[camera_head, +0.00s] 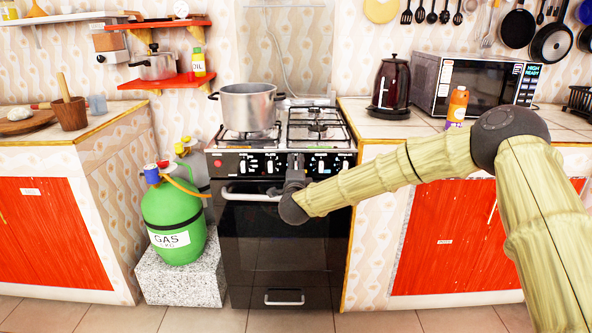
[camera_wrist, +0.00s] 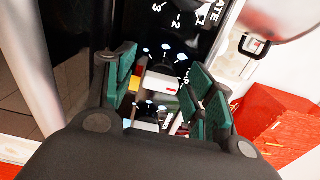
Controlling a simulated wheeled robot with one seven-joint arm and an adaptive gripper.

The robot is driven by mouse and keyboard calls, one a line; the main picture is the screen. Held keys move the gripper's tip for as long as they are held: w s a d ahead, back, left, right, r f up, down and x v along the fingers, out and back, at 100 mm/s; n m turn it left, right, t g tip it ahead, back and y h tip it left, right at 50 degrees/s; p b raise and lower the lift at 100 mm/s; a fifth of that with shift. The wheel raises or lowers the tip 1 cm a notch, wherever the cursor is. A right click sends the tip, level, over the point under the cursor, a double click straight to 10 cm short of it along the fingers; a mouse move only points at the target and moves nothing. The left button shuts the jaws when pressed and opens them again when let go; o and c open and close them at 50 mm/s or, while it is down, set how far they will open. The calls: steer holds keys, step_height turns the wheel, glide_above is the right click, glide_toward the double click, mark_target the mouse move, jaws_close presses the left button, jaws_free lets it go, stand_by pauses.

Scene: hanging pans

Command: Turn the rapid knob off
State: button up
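The black stove control panel (camera_head: 250,163) carries a row of white knobs below the burners. In the head view my gripper (camera_head: 295,168) is at the right half of this panel and covers part of it. In the wrist view my gripper (camera_wrist: 163,86) is open, with its green pads apart. A white knob (camera_wrist: 158,81) with a red mark shows between the pads, with a visible gap to them. Another white part (camera_wrist: 146,124) shows lower between the fingers. Partial lettering ending in "ATE" (camera_wrist: 212,14) is visible; I cannot read which knob is labelled rapid.
A steel pot (camera_head: 249,107) stands on the left burner. The oven handle (camera_head: 250,196) juts out below the panel. A green gas cylinder (camera_head: 172,218) stands on a block at left. A kettle (camera_head: 391,85) and an orange bottle (camera_head: 457,104) stand on the right counter.

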steer(key=shift+s, duration=0.15)
steer(key=s, duration=1.1)
steer(key=shift+s, duration=0.35)
